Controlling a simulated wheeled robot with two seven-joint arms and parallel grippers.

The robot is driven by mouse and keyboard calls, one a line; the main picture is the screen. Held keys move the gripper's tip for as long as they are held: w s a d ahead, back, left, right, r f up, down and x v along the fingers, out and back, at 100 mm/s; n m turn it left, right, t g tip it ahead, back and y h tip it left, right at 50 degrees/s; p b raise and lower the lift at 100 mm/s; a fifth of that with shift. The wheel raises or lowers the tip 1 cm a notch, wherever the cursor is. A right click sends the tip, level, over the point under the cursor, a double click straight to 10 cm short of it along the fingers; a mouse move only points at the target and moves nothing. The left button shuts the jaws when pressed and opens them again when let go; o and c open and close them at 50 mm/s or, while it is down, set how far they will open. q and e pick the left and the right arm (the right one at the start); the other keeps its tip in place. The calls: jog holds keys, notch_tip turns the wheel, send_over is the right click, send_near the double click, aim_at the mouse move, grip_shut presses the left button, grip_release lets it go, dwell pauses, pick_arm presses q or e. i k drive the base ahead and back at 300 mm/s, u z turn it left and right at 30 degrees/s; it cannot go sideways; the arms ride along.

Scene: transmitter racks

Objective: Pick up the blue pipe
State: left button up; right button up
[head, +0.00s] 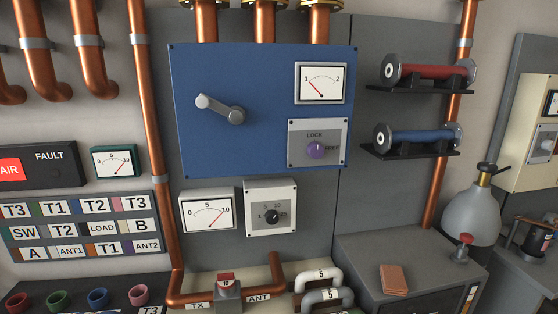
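The blue pipe (421,139) lies level on a black shelf bracket (420,153) on the grey wall panel at the right. It has round grey flanges at both ends. A red pipe (431,72) of the same shape lies on a like bracket (418,88) just above it. Neither of my grippers shows in the head view.
A grey cabinet (400,245) with a copper-coloured block (393,279) on top stands below the pipes. A grey gas bottle (471,217) is right of it. A blue panel (255,110) with a crank handle (220,108) is to the left. Space before the blue pipe looks clear.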

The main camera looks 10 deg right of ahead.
aim_at(382, 138)
jog(key=z, duration=2.9)
jog(key=i, duration=3.35)
jog(key=u, duration=2.95)
